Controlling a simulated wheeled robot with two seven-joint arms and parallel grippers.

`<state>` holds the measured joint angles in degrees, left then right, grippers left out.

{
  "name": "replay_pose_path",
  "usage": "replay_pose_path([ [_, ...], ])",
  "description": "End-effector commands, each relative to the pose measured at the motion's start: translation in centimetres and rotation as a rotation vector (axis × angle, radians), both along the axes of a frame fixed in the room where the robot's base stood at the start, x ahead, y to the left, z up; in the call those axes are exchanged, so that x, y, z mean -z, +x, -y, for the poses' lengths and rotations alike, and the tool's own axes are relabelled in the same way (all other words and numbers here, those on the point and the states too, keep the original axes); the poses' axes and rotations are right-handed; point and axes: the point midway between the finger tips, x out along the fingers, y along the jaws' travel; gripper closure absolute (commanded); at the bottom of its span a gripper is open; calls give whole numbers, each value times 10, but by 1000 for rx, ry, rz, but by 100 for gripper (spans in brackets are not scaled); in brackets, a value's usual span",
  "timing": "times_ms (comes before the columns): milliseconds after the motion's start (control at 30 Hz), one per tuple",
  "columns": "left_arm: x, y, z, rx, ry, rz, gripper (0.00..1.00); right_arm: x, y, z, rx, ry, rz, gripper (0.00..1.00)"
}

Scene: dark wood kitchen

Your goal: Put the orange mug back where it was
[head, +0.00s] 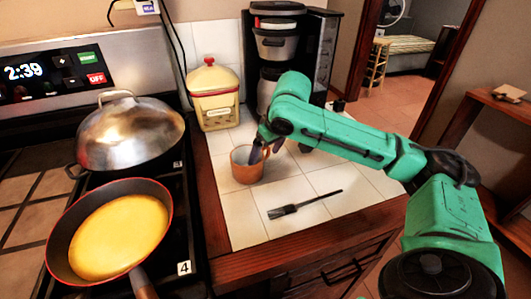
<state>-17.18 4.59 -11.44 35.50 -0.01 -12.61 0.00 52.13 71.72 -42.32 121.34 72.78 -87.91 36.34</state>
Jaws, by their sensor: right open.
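The orange mug (246,168) stands upright on the white tiled counter (245,215), between the stove and the coffee maker. My right gripper (262,152) is at the mug's right rim, with its fingers pointing down around that side. The jaws are open. Part of the mug's rim and its right side are hidden behind the fingers, and I cannot tell whether they touch it. My left gripper is out of view.
A basting brush (290,208) lies in front of the mug. A yellow canister (213,97) and a coffee maker (278,45) stand behind. On the stove at left are a lidded wok (130,130) and a red pan (120,235). Free tiles lie around the brush.

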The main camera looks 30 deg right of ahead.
Motion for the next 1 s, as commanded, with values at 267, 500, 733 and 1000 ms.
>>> replay_pose_path([
  [267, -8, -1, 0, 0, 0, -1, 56, -53, -19, 2, 1, -1, 6, 10],
  [500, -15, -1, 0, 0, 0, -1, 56, -104, -40, 4, 1, 1, 3, 10],
  [733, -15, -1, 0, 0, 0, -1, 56, -112, -44, 5, 1, 0, 0, 10],
  [1000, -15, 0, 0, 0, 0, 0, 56, -111, -44, 5, 1, 0, 0, 10],
])
